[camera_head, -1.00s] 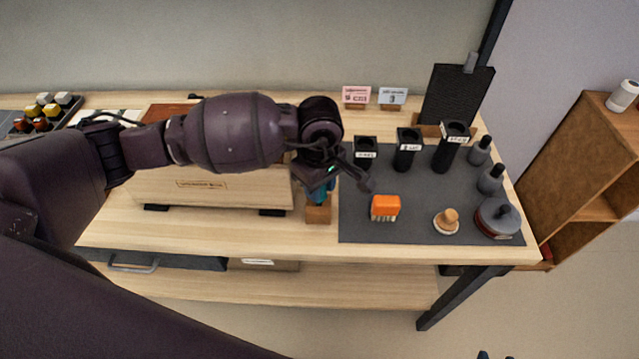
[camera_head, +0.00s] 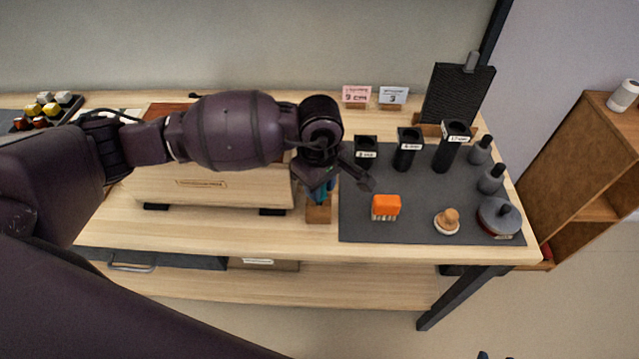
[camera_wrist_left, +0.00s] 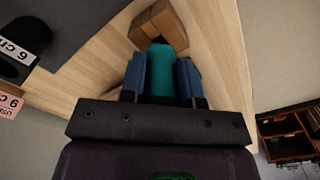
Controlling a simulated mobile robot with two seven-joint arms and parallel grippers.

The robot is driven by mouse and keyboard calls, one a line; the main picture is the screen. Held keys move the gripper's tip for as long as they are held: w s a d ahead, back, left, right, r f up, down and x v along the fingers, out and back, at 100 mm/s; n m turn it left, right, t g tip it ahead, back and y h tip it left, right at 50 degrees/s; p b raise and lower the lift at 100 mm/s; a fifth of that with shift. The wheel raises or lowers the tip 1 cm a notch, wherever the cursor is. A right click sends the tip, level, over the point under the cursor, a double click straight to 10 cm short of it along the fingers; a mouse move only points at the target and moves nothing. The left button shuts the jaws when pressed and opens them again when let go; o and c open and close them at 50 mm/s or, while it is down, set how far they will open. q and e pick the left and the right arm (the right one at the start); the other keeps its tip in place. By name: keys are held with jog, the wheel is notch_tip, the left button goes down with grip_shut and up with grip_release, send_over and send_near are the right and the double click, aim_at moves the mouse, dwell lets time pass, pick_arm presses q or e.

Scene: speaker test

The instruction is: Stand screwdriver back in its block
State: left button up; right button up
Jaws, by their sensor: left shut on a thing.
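My left gripper (camera_head: 322,190) is shut on the screwdriver, whose teal handle (camera_wrist_left: 161,72) shows between the two blue fingers in the left wrist view. The wooden block (camera_head: 318,213) stands on the table just left of the dark mat, directly below the gripper. In the left wrist view the block (camera_wrist_left: 160,28) lies right at the far end of the handle. The screwdriver's shaft is hidden, so I cannot tell how deep it sits in the block.
The dark mat (camera_head: 360,226) holds an orange brush (camera_head: 386,207), a wooden knob (camera_head: 447,221), several black cylinders and grey weights. A long wooden box (camera_head: 215,190) stands left of the block, under my arm. Bare tabletop (camera_head: 250,231) lies in front.

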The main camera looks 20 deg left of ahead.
pick_arm(q)
jog(key=shift+f+b, duration=0.55)
jog(key=shift+f, duration=0.3)
pick_arm(e)
jog(key=shift+s+f, duration=0.25)
jog(key=shift+f, duration=0.5)
pick_arm(q)
jog(key=o, duration=1.1)
pick_arm(e)
jog(key=shift+r, duration=0.1)
pick_arm(q)
notch_tip(320, 180, up, 4)
jog(key=shift+w+r, duration=0.1)
notch_tip(320, 180, up, 5)
jog(key=shift+r+p, duration=0.15)
jog(key=shift+p, duration=0.2)
jog(key=shift+r, duration=0.7)
pick_arm(e)
jog(key=shift+w+r, duration=0.35)
jog(key=shift+r, duration=0.35)
